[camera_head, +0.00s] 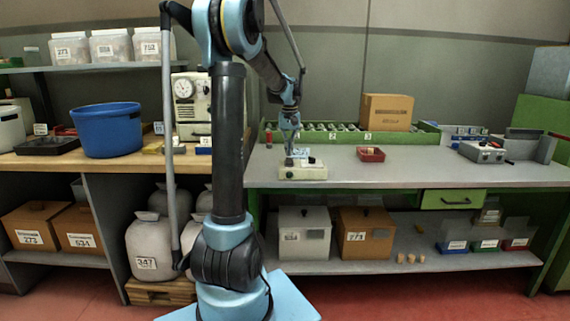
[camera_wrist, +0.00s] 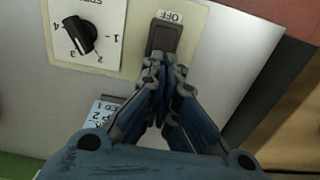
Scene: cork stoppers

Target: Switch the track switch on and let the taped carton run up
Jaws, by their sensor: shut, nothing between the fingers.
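The taped carton (camera_head: 387,112) is a brown box at the right part of the green roller track (camera_head: 345,138), along the back of the grey bench. A pale control box (camera_head: 303,172) stands on the bench in front of the track. In the wrist view its dark rocker switch (camera_wrist: 164,37) sits on a cream plate, with an OFF label at one end. My gripper (camera_head: 289,158) points down at this box. In the wrist view my gripper (camera_wrist: 163,68) is shut and empty, its fingertips at the near edge of the switch. I cannot tell whether they touch it.
A black dial (camera_wrist: 79,36) with numbers is beside the switch. A red tray (camera_head: 371,155) with a cork-coloured piece stands right of the control box. A grey device (camera_head: 482,151) is farther right. The bench front between them is clear.

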